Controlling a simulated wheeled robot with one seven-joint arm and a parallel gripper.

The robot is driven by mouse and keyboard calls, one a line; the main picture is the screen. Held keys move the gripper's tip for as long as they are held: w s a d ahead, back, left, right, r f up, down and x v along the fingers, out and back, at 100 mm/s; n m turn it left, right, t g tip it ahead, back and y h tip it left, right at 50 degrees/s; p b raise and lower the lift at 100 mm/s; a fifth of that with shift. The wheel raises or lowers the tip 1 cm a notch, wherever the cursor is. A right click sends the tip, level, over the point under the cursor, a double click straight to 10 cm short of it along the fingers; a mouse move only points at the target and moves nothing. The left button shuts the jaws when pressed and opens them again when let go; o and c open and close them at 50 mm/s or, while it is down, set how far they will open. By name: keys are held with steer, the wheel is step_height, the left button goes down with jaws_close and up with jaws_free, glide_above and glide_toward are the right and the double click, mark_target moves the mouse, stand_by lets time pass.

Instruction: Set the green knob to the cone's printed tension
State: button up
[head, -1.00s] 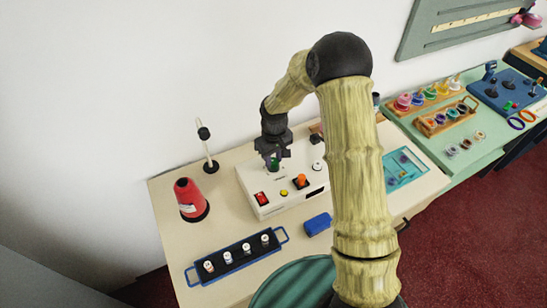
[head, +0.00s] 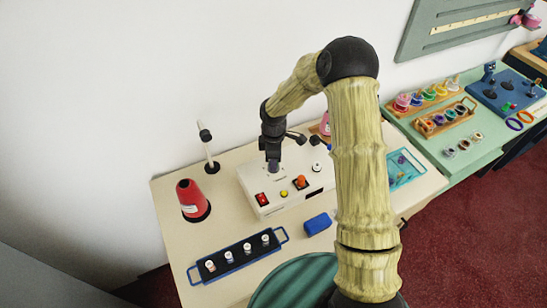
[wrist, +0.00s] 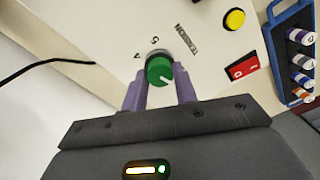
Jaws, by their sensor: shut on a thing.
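The green knob (wrist: 159,71) sits on the white machine box (head: 258,192). In the head view my gripper (head: 273,163) is upright over the back left of the box and hides the knob. The red cone (head: 187,193) stands on a black base left of the box. No printed tension is readable on it.
The box also carries a red switch (head: 261,199), a yellow button (head: 283,193) and an orange knob (head: 301,182). A blue rack (head: 223,267) with several spools, a blue block (head: 317,223) and a thin stand (head: 208,152) are nearby.

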steer(key=shift+w+r+n+p, duration=0.1)
steer(key=shift+n+p, duration=0.2)
steer(key=shift+n, duration=0.9)
steer(key=o, duration=1)
steer(key=shift+c, duration=0.2)
